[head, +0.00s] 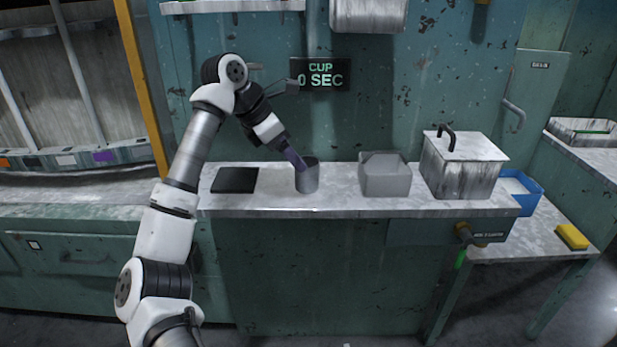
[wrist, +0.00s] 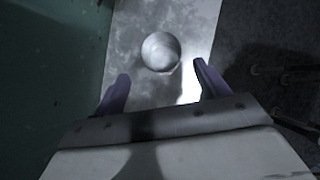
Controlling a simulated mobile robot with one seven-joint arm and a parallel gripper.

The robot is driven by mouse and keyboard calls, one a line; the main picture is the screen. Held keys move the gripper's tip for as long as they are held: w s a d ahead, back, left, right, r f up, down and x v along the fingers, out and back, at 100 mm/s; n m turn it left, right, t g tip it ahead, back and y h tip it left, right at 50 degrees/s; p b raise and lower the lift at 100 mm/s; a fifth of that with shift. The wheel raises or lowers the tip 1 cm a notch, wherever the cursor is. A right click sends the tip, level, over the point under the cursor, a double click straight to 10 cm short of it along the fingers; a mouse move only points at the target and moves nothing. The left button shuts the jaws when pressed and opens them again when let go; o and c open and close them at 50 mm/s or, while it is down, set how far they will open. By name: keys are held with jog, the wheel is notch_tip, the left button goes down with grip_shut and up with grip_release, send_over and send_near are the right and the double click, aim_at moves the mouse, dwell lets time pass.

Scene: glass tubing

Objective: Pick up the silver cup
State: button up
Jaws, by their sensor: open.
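The silver cup (head: 307,178) stands upright on the grey counter, near its middle. In the wrist view the cup (wrist: 160,52) shows from above as a round shape, ahead of and between my fingers. My gripper (head: 297,160) is at the cup's rim in the head view, tilted down from the upper left. In the wrist view my gripper (wrist: 158,88) is open, with its two purple fingers apart and nothing between the tips. I cannot tell whether a finger touches the cup.
The counter (head: 335,205) also holds a flat black pad (head: 235,180) left of the cup, a grey box-like container (head: 385,176) to its right, and a large lidded metal box (head: 462,168) farther right. A wall sign (head: 320,75) hangs behind. A yellow sponge (head: 572,236) lies on a lower table.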

aim_at(311, 173)
jog(key=x, duration=0.4)
jog(key=p+x, duration=0.1)
jog(key=x, duration=0.3)
jog(key=shift+s+d+r, duration=0.1)
jog(key=shift+d, duration=0.3)
jog(key=c, duration=1.1)
jog(key=shift+o, duration=0.2)
jog(key=shift+r, duration=0.1)
